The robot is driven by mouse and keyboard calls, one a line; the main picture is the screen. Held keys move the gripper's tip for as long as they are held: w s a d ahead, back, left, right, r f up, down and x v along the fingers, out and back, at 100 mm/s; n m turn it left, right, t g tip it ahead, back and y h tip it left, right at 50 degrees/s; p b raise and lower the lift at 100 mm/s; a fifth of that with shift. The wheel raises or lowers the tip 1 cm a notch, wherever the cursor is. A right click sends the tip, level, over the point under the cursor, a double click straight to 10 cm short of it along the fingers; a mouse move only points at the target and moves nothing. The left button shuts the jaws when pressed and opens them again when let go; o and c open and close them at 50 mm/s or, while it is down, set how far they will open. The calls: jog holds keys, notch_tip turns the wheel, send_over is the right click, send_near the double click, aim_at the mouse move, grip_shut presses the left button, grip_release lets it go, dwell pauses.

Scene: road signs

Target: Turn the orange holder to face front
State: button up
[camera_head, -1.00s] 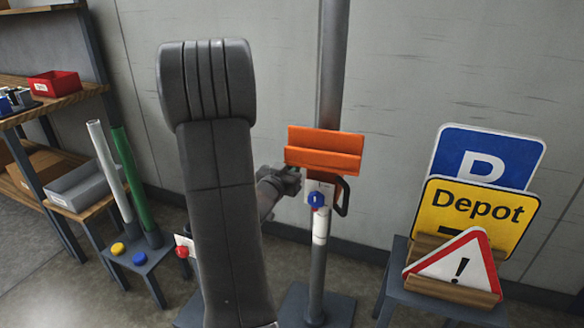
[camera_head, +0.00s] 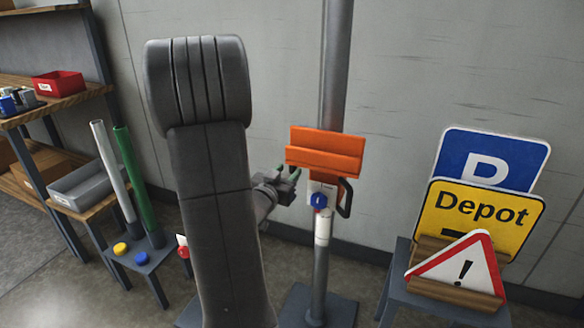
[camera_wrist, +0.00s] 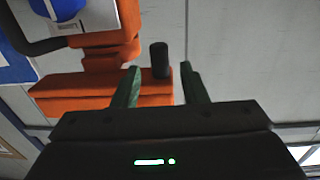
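In the wrist view the holder (camera_wrist: 90,92) fills the left and middle, with the blue knob (camera_wrist: 65,8) at the top left. My gripper (camera_head: 288,172) is just left of the holder in the head view. In the wrist view its green fingers (camera_wrist: 161,82) are apart, with a short dark peg (camera_wrist: 160,58) showing between them and gaps on both sides. Whether the peg is at fingertip depth is unclear.
A stand at the right holds a blue P sign (camera_head: 490,155), a yellow Depot sign (camera_head: 482,212) and a triangular warning sign (camera_head: 462,268). At the left are green and white tubes (camera_head: 135,175) and shelves with bins (camera_head: 58,84). A wall stands close behind the post.

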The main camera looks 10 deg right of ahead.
aim_at(294, 168)
jog(key=v, duration=0.9)
jog(key=shift+s+a, duration=0.2)
jog(key=x, duration=1.3)
jog(key=shift+w+d, duration=0.25)
jog(key=shift+d, duration=0.05)
jog(key=shift+s+d+r, duration=0.1)
jog(key=shift+s, duration=0.45)
jog(key=shift+w, duration=0.1)
